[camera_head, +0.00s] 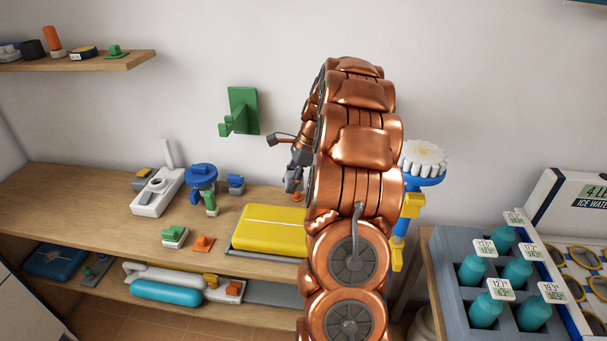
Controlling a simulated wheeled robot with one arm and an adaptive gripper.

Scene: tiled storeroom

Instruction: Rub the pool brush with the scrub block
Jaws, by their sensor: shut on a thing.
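The brush (423,160) has a round head with white bristles facing up on a blue base. Its blue and yellow handle runs down behind my arm, in the gap right of the wooden table. My gripper (293,178) is left of the arm, above the back of the table, and partly hidden by my copper arm links. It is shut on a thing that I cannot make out. I cannot tell which object is the scrub block. A small green and white block (174,237) lies on the table, apart from the gripper.
A yellow case (270,229), a white device (158,193) and an orange piece (203,244) lie on the table (100,205). A green hook (242,110) is on the wall. A grey crate (450,290) of teal bottles stands right. The table's left part is clear.

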